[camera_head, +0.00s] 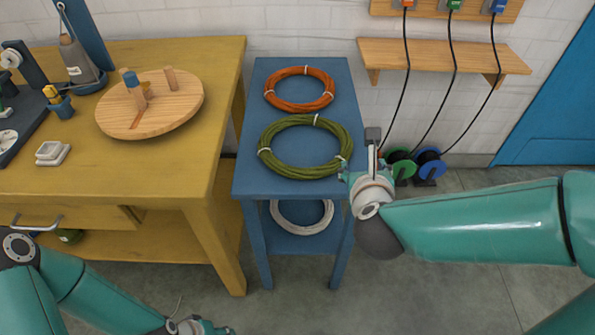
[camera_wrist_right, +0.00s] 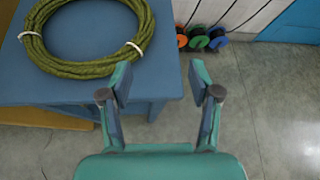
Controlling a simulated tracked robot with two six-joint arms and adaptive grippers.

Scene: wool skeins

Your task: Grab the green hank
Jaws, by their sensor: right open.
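The green hank (camera_head: 306,173) is a coiled ring with white ties, lying flat on top of the blue stand (camera_head: 250,185). It also shows at the upper left of the right wrist view (camera_wrist_right: 72,70). My right gripper (camera_head: 365,160) is at the right edge of the stand, beside the hank and apart from it. In the right wrist view its fingers (camera_wrist_right: 160,88) are open and empty, with the stand's corner and floor beyond them. My left gripper (camera_head: 200,327) is low at the bottom edge of the head view, partly cut off, and its fingers are unclear.
An orange hank (camera_head: 300,107) lies behind the green one. A white hank (camera_head: 275,218) is on the stand's lower shelf. A yellow workbench (camera_head: 215,120) stands close on the left.

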